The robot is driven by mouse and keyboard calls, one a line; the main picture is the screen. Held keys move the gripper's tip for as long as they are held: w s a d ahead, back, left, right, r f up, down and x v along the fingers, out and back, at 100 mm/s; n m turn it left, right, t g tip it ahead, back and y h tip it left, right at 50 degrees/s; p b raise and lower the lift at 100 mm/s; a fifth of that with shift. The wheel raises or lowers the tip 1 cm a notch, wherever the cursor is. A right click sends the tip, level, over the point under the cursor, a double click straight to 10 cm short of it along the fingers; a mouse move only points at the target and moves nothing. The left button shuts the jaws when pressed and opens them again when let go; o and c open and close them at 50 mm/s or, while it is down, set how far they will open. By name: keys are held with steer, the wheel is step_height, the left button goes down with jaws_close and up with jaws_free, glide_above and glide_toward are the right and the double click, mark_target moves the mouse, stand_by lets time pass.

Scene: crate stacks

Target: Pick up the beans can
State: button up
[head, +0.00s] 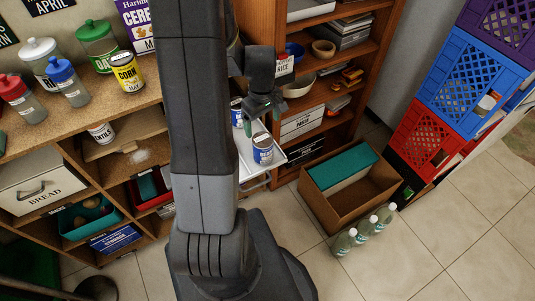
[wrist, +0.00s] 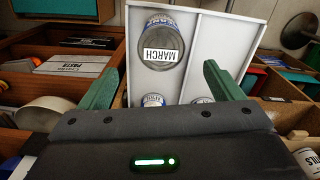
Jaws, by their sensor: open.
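The beans can (head: 263,150), blue and white with a label that reads as beans, stands on a white tray or drawer (head: 277,162) right of my arm. Another blue-labelled can (head: 237,112) is partly hidden behind my arm. My gripper (head: 262,112) is open and empty, above and behind the beans can. I cannot tell which of these is the beans can.
A wooden shelf (head: 335,60) with boxes and bowls stands behind. A cardboard box (head: 335,210) and several bottles are on the floor at right, beside stacked crates (head: 470,80). A counter with jars and a corn can (head: 127,72) is at left. Floor tiles at lower right are clear.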

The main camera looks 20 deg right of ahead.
mark_target(263, 139)
step_height(263, 139, down, 6)
steer(key=shift+f, duration=2.7)
steer(key=c, duration=1.4)
steer(key=shift+o, duration=0.2)
steer(key=shift+r, duration=0.1)
